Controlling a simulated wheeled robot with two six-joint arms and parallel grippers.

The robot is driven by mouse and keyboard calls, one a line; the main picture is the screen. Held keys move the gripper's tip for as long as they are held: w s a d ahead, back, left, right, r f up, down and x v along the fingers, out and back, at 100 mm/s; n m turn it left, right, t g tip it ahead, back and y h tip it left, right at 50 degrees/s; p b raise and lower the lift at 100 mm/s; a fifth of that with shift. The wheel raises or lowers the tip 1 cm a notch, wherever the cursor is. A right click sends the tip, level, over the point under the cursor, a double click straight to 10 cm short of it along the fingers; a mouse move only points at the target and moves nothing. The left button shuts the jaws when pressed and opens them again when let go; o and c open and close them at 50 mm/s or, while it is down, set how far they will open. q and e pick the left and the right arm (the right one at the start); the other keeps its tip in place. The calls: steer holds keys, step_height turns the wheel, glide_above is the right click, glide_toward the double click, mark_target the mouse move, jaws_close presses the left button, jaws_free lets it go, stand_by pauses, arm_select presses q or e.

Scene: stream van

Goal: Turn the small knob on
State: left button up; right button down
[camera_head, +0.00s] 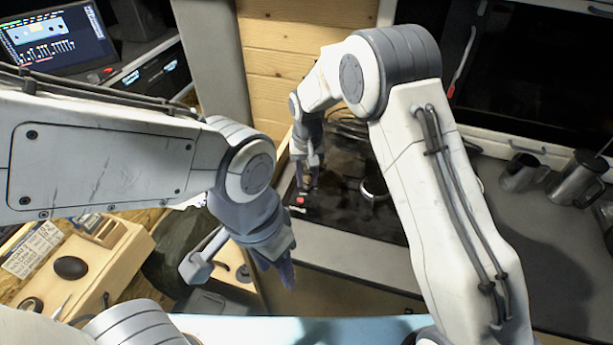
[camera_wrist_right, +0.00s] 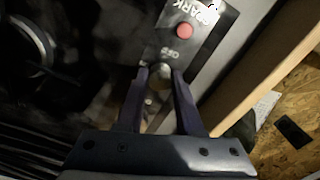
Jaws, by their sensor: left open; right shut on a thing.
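In the head view my right gripper (camera_head: 310,168) reaches down to the left side of the black cooktop (camera_head: 345,213), and the knob cannot be made out there. My left gripper (camera_head: 280,272) is open and empty, pointing down in front of the counter, well apart from the knob.
A red button (camera_wrist_right: 184,31) labelled "SPARK" lies close to the knob. A round burner (camera_head: 374,188) is on the cooktop. Metal mugs (camera_head: 575,178) stand on the counter at the right. A wooden unit (camera_head: 85,262) is at the lower left.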

mark_target(307, 178)
steer(key=n, duration=0.5)
steer(key=shift+w+r+n, duration=0.1)
steer(key=shift+n, duration=0.2)
steer(key=n, duration=0.5)
steer(key=shift+n, duration=0.4)
steer(key=c, duration=0.6)
jaws_free()
steer(key=shift+o, duration=0.2)
step_height(307, 178, up, 10)
steer(key=b, duration=0.1)
steer(key=shift+r+b, duration=0.25)
steer(key=shift+b, duration=0.1)
